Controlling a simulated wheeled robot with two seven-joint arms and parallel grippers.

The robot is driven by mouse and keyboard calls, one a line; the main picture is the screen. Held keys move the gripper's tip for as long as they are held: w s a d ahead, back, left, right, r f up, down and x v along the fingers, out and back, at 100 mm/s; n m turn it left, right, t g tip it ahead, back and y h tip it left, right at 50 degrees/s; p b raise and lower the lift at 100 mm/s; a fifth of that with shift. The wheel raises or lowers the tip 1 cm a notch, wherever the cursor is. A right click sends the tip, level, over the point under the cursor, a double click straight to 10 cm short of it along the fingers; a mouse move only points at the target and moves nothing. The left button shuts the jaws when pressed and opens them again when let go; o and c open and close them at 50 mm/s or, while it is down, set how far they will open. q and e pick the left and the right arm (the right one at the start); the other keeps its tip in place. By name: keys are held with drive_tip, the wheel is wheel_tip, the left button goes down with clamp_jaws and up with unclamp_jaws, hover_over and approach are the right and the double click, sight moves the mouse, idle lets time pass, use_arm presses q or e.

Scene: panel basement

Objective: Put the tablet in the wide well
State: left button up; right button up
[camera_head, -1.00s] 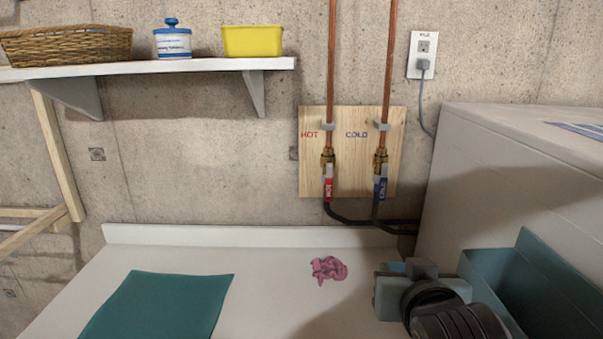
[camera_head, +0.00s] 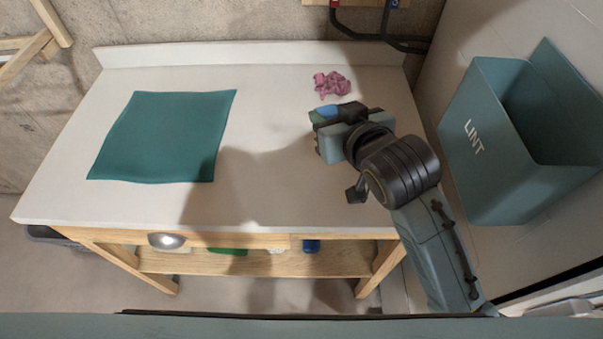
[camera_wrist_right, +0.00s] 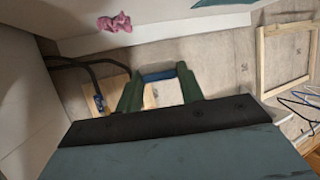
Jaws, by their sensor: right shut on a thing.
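My right gripper (camera_head: 323,115) has green fingers and is shut on a small blue thing (camera_head: 329,111), which looks like the tablet. It is above the right part of the white tabletop, just in front of the pink cloth in the picture. In the right wrist view the blue piece (camera_wrist_right: 158,75) spans between the two green fingertips, and its full shape is hidden. I cannot make out a wide well in either view. My left gripper is not in view.
A pink crumpled cloth (camera_head: 332,85) and a flat teal mat (camera_head: 165,135) lie on the white table (camera_head: 265,205). A teal LINT bin (camera_head: 480,150) is at the right. The tabletop between mat and gripper is clear. Hoses (camera_head: 380,36) run behind the table.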

drive_tip(key=s+a+f+n+g+y, duration=0.1)
drive_tip(key=s+a+f+n+y, duration=0.1)
drive_tip(key=a+f, duration=0.2)
drive_tip(key=shift+s+a+f, duration=0.15)
drive_tip(key=shift+s+f, duration=0.05)
drive_tip(key=shift+f, duration=0.3)
drive_tip(key=b, duration=0.1)
hover_over(306, 184)
wheel_tip(306, 184, down, 5)
drive_tip(key=shift+f, duration=2.3)
drive_tip(key=shift+f, duration=0.2)
drive_tip(key=o, duration=0.9)
drive_tip(key=shift+o, duration=0.2)
